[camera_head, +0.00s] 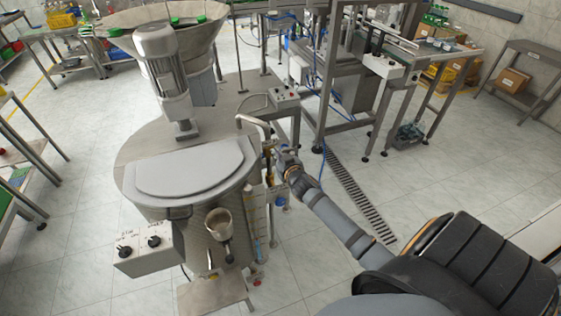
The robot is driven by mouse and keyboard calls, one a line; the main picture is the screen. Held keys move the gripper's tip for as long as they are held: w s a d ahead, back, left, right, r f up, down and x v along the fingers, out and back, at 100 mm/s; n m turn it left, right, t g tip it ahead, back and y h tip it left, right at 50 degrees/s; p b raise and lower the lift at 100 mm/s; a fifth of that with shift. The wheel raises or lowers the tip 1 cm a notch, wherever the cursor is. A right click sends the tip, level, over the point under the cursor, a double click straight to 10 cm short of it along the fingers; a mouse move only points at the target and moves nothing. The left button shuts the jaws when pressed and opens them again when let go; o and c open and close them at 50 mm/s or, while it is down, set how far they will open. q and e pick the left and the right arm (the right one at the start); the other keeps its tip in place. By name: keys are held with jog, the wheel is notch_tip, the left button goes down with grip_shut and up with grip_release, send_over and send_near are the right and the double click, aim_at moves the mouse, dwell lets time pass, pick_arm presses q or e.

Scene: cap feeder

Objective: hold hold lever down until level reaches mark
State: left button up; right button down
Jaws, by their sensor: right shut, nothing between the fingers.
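My right gripper (277,150) is shut at the right side of a round steel tank (130,180), with its arm coming in from the lower right. Its fingertips are close to a bent metal pipe or handle (252,119) at the tank's right edge. I cannot tell whether they touch it, or which part there is the hold lever. An upright level tube (256,225) with a yellowish upper part and a bluish lower part stands on the tank's right front. The liquid level and the mark are too small to read. My left gripper is not in view.
A grey control box (150,249) with two black knobs and a small metal cup (219,223) are on the tank's front. A motor (164,70) stands on top. A steel frame machine (340,75) is behind right. The floor right of the drain grate (360,198) is clear.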

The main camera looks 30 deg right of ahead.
jog(key=s+f, duration=0.2)
jog(key=f, duration=0.1)
jog(key=shift+s+f, duration=0.1)
jog(key=shift+s, duration=0.1)
jog(key=shift+w+f, duration=0.1)
